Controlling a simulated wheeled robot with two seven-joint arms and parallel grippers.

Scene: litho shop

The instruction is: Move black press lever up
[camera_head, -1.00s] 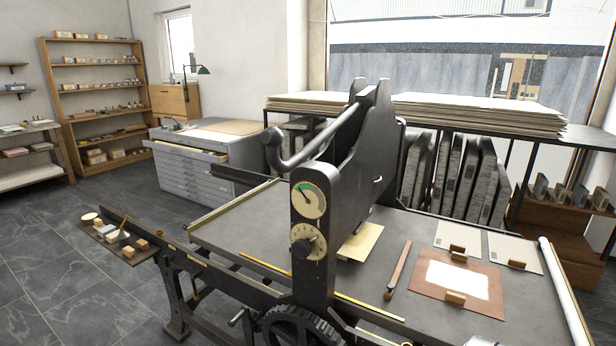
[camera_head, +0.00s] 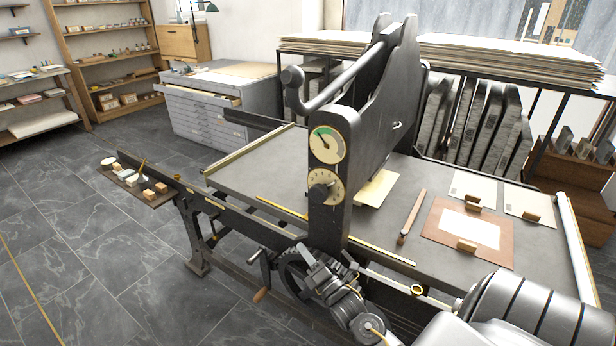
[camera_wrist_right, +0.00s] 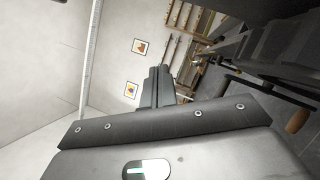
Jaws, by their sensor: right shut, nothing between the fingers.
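The black press lever (camera_head: 340,82) is a dark bar on top of the tall black press frame (camera_head: 332,205). It slopes down toward the front left from between the upper plates and bends up at its near end to a rounded knob. My right gripper (camera_head: 305,253) is low in front of the press, beside the dark gear wheel, well below the lever and apart from it. In the right wrist view its fingers (camera_wrist_right: 157,80) are together and empty. The lever cannot be made out there. My left gripper is out of view.
Two round dials (camera_head: 326,145) are on the press front. A crank with a wooden handle (camera_head: 260,295) sticks out low on the left. The press bed (camera_head: 255,160) carries a wooden tool and papers. A small tray (camera_head: 150,196) juts left. Floor is clear at left.

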